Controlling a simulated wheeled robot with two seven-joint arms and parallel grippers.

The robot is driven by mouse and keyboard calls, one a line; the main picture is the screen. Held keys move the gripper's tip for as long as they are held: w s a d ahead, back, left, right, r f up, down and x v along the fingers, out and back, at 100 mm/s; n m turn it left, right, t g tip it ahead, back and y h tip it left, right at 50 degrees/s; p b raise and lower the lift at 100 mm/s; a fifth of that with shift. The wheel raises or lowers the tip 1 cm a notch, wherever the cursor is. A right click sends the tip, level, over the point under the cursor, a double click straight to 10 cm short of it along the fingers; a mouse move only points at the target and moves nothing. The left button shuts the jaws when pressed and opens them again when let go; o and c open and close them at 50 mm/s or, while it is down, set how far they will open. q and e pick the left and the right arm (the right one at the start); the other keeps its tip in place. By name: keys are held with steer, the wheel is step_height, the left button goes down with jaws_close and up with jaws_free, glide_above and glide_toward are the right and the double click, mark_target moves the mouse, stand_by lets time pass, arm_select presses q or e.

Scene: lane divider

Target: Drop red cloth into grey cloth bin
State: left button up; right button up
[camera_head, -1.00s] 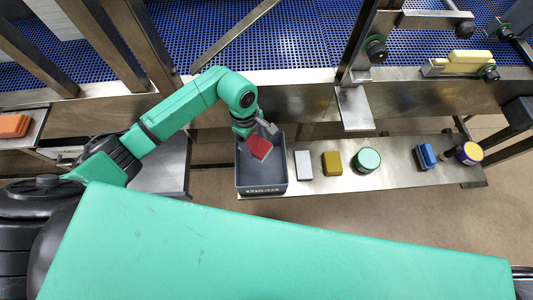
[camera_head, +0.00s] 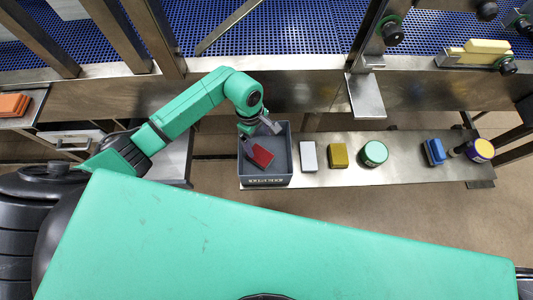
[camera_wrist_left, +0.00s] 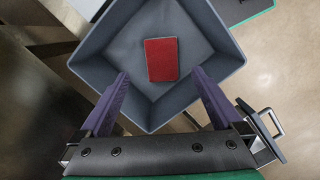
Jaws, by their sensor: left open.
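The red cloth (camera_head: 262,156) is a small folded rectangle. In the left wrist view the red cloth (camera_wrist_left: 162,60) lies inside the grey cloth bin (camera_wrist_left: 216,88), apart from both fingers. The grey bin (camera_head: 266,181) stands at the left end of the metal shelf in the head view, with lettering on its front. My left gripper (camera_head: 256,147) is over the bin, and in the left wrist view its fingers (camera_wrist_left: 160,90) are spread wide with nothing between the tips. My right gripper is not in view.
On the shelf (camera_head: 400,172), right of the bin, stand a white block (camera_head: 308,156), a yellow block (camera_head: 338,155), a green round tin (camera_head: 374,154), a blue item (camera_head: 434,152) and a purple-and-yellow tin (camera_head: 481,150). A blue conveyor (camera_head: 290,30) runs behind. Orange items (camera_head: 14,105) lie far left.

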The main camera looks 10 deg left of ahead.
arm_select(q)
step_height(320, 180, up, 14)
steer(key=a+b, duration=0.2)
steer(key=shift+w+r+b, duration=0.15)
steer(key=shift+w+b, duration=0.15)
steer(key=shift+w, duration=0.1)
